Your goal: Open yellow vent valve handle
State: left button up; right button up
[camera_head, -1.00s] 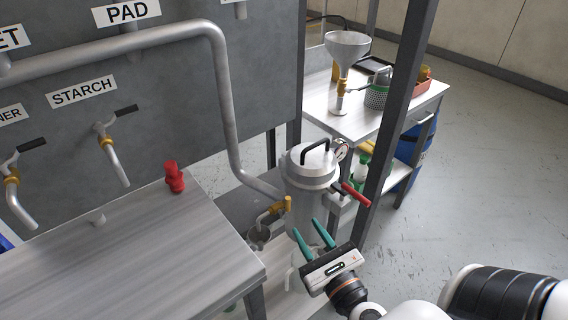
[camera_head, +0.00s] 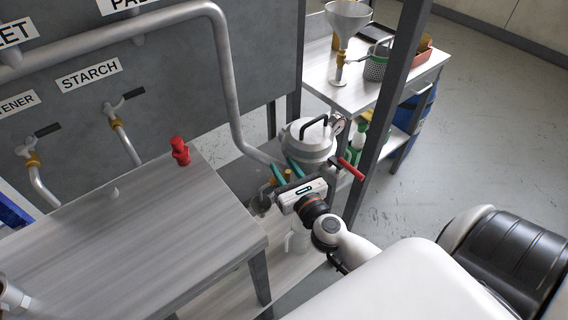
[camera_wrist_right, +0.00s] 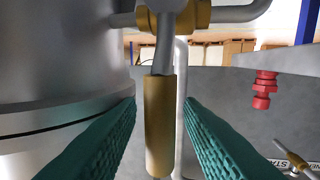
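The yellow vent valve handle (camera_wrist_right: 159,125) hangs from a brass valve body (camera_wrist_right: 175,14) in the right wrist view, beside the large steel vessel (camera_wrist_right: 60,55). My right gripper (camera_wrist_right: 159,106) has its two teal ribbed fingers on either side of the handle, with a narrow gap on each side. It is open and not clamped. In the head view the right gripper (camera_head: 285,168) is at the front of the silver pressure vessel (camera_head: 308,142), partly hiding it and the yellow valve (camera_head: 288,176). My left gripper is not in view.
A dark upright post (camera_head: 390,115) stands just right of the vessel, near the red-gripped lever (camera_head: 351,171). A steel table (camera_head: 130,235) with a red fitting (camera_head: 180,151) is at left. A side table (camera_head: 340,95) with a funnel stands behind. Open floor lies at right.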

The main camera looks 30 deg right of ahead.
jog(key=shift+w, duration=0.25)
grip_shut()
